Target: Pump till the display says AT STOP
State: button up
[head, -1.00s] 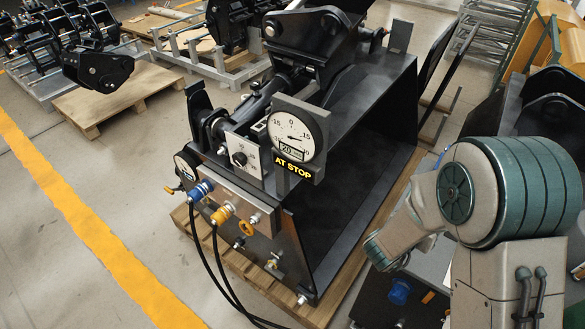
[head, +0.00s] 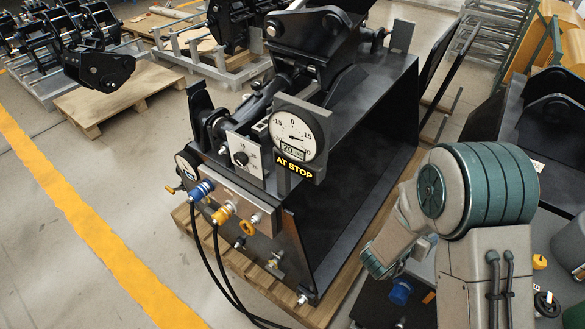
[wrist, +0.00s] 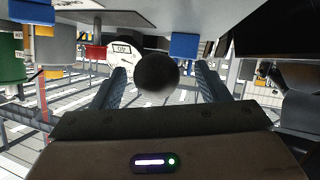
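The round dial gauge (head: 297,132) stands upright on the dark attachment in the head view. The small screen on it seems to read 20. Under it a black display (head: 293,167) says AT STOP in yellow letters. In the wrist view my gripper (wrist: 160,78) has its two fingers apart. A dark round knob (wrist: 157,72) shows between them, with a visible gap on each side. What the knob is fixed to is hidden. A white dial (wrist: 124,58) marked "Off" is partly behind the knob. In the head view I cannot make out the fingertips.
A blue coupling (head: 200,190) and a yellow coupling (head: 223,213) with black hoses sit on the attachment's front. The attachment rests on a wooden pallet (head: 330,305). Red, blue and green objects hang near the top of the wrist view. Open floor with a yellow stripe (head: 75,220) lies left.

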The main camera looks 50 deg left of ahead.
jog(key=p+v, duration=0.1)
jog(key=v, duration=0.6)
jog(key=shift+p, duration=0.35)
dwell(0.5)
